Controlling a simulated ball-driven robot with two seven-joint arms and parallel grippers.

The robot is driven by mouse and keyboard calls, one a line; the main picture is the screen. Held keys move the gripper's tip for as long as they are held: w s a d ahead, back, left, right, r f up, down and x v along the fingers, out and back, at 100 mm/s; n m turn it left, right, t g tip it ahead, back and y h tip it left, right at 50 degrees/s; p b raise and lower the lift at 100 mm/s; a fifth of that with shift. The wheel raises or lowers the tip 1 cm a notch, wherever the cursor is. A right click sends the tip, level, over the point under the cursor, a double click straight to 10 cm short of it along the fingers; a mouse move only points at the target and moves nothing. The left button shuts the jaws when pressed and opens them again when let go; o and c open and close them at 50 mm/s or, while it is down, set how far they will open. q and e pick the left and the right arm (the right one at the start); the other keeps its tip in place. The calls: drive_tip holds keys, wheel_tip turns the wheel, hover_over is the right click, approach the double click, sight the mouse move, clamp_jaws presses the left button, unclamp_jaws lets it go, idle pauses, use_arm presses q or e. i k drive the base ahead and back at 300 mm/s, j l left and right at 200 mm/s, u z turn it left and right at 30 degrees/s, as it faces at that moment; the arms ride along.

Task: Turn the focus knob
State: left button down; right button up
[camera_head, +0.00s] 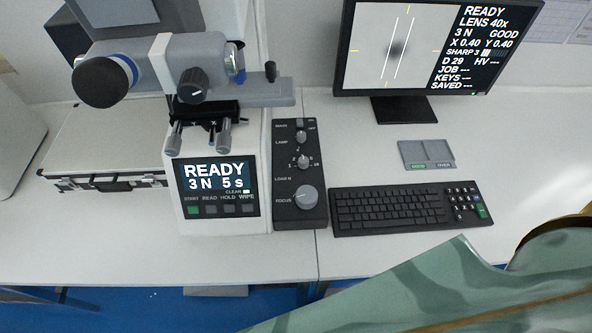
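The focus knob (307,197) is a round grey knob at the front end of a dark control box (288,214), beside the label FOCUS. It is unobstructed in the head view, and nothing touches it. The box stands at the right side of the hardness tester (178,205), whose front screen (216,177) reads READY, 3 N, 5 s. The monitor (438,50) at the back right reads READY, LENS 40x, SHARP 3 and shows a dark spot between two white lines. Neither my left nor my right gripper is in view.
Smaller lamp (302,137) and load (304,161) knobs sit behind the focus knob. A keyboard (390,207) lies close to the box's right. A grey pad (426,154) lies behind the keyboard. A silver case (100,150) stands left of the tester. The table front (90,245) is clear.

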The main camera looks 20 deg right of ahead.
sight(306, 196)
drive_tip(key=z, duration=1.1)
